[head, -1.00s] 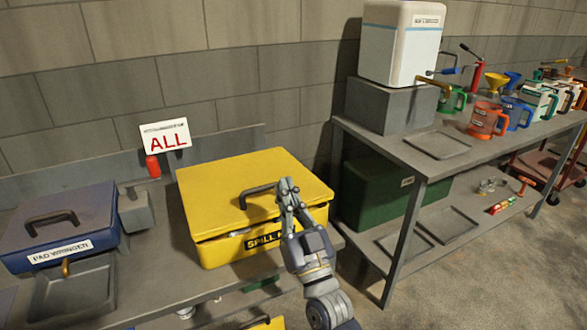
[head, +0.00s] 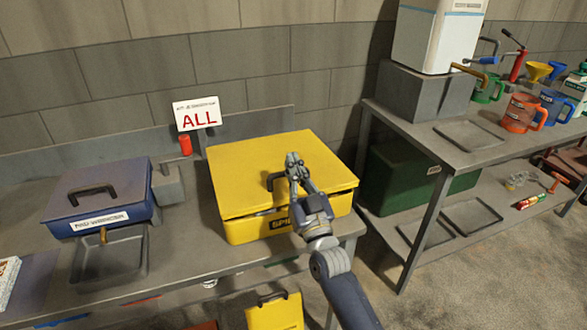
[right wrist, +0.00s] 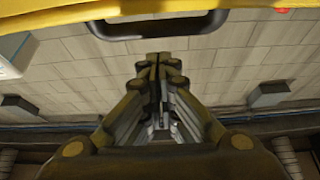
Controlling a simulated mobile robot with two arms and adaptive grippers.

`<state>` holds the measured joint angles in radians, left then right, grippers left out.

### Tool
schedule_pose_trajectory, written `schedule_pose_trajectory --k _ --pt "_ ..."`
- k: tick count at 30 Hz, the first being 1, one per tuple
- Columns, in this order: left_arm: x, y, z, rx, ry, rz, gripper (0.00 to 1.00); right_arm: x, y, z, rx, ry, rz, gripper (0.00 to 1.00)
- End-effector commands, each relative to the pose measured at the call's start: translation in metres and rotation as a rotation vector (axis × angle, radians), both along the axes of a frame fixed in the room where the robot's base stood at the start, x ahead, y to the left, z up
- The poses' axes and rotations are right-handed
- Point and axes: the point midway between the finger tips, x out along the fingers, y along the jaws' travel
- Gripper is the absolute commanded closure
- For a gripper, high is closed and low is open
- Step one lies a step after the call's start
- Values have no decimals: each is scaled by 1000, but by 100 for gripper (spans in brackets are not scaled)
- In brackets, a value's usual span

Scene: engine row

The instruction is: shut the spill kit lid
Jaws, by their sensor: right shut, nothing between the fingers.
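The yellow spill kit (head: 242,231) stands on the bench near its right end. Its yellow lid (head: 240,170) lies almost level, with a thin dark gap along the front edge. The dark lid handle (head: 273,180) is partly hidden behind my right gripper (head: 293,160). That gripper is shut and empty, over the lid beside the handle; I cannot tell whether it touches. In the right wrist view the shut fingers (right wrist: 158,65) point just below the dark handle (right wrist: 155,27), with the yellow lid (right wrist: 60,12) along the top. My left gripper is not in view.
A blue pad wringer box (head: 100,195) and a grey tray (head: 110,262) stand left on the bench. An "ALL" sign (head: 198,114) and a red item (head: 185,145) are behind. A second bench (head: 455,150) with a white container (head: 435,35) stands right. A green box (head: 405,180) sits below.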

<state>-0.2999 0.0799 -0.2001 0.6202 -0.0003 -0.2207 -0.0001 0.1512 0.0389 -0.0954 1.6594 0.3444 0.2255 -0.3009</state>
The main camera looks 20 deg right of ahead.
Motion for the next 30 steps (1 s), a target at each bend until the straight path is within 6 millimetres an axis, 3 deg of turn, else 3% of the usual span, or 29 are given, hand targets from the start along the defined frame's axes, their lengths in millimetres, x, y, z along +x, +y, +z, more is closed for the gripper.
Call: schedule_pose_trajectory --k 6,17,25,30 --pt "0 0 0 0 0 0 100 1 0 -11 1 -6 0 100" --pt "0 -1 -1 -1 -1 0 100 1 0 -14 2 -6 -1 100" --pt "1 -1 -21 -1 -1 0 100 -6 0 -47 2 -4 1 100" --pt "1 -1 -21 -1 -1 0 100 -7 0 -50 1 -3 0 100"
